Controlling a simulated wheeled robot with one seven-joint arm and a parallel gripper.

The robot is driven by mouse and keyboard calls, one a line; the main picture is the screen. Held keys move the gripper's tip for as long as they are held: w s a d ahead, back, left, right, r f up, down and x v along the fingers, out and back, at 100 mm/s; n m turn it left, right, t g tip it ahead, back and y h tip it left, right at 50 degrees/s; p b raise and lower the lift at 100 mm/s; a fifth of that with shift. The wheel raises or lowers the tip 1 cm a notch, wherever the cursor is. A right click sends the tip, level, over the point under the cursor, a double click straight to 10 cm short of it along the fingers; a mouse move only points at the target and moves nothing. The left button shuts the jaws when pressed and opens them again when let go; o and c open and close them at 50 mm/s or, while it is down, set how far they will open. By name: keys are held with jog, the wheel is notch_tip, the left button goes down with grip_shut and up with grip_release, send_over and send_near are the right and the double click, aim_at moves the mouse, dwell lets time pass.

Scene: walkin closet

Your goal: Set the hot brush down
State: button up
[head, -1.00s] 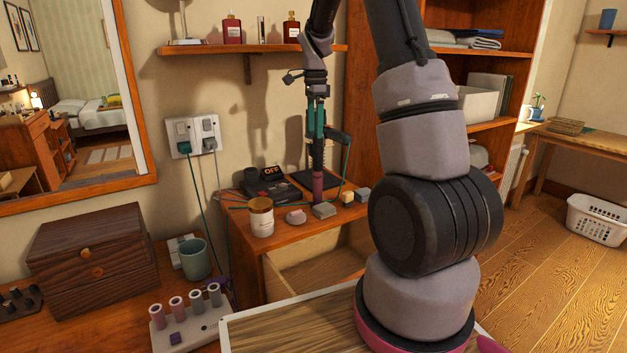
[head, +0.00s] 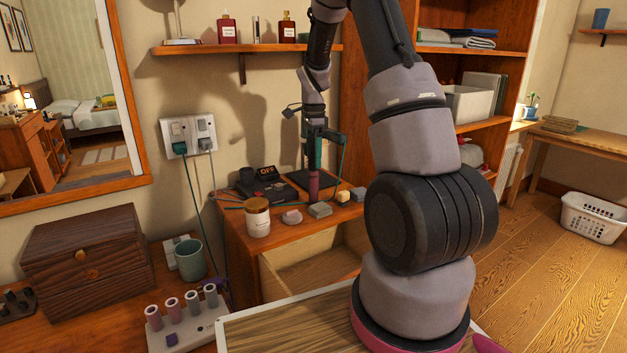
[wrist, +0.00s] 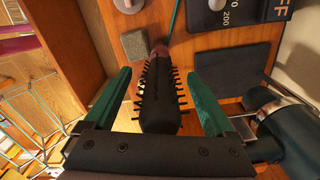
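The hot brush (head: 314,185) stands about upright on the small wooden table, with its maroon end down by the tabletop. In the wrist view its black bristled barrel (wrist: 160,105) points up between my fingers. My gripper (head: 316,163) is above the maroon part and around the barrel. In the wrist view its green fingers (wrist: 163,80) are spread, with a gap on each side of the barrel. A black device with an OFF display (head: 268,172) lies behind and left of the brush. A dark flat mat (head: 333,180) lies behind it.
A shelf with bottles (head: 230,47) is above.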

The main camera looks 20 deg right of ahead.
grip_shut()
jog(key=shift+r, duration=0.1)
